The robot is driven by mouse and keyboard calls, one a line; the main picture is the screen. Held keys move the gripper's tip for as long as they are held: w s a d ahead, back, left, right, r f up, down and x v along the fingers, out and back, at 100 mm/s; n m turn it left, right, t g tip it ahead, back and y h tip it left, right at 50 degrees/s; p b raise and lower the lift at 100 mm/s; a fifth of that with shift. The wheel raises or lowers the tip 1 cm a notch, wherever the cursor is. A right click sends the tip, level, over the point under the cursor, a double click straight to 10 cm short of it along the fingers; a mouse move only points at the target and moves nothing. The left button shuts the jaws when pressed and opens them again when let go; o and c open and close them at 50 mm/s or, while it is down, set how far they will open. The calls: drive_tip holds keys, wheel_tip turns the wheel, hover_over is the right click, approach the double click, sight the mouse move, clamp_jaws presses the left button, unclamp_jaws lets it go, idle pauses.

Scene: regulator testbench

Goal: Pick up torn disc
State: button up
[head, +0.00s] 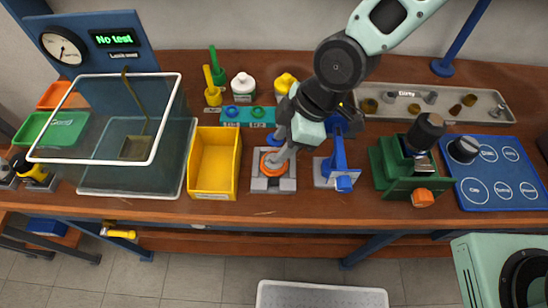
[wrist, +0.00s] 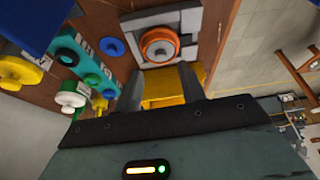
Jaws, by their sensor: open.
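A round orange part (head: 273,163) with a paler centre sits in a square grey fixture (head: 272,186) on the bench. In the wrist view the orange part (wrist: 159,46) lies just beyond my fingertips, in the grey fixture (wrist: 140,22). No tear shows on it, so I cannot tell whether it is the torn disc or covers it. My gripper (head: 281,157) is above the fixture, tilted, and partly hides the part. In the wrist view my gripper (wrist: 158,80) has its two fingers apart with nothing between them.
A yellow bin (head: 213,195) stands left of the fixture, and a blue press-like tool (head: 340,170) stands close on its right. A teal rack (head: 247,116) and bottles are behind. A glass tank (head: 110,178) is farther left, a green device (head: 398,172) farther right.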

drive_tip(key=shift+d+x, duration=0.2)
drive_tip(key=shift+x, duration=0.75)
drive_tip(key=shift+d+x, duration=0.2)
drive_tip(key=shift+x, duration=0.8)
drive_tip(key=shift+s+f, duration=0.15)
drive_tip(key=shift+f, duration=0.05)
clamp_jaws()
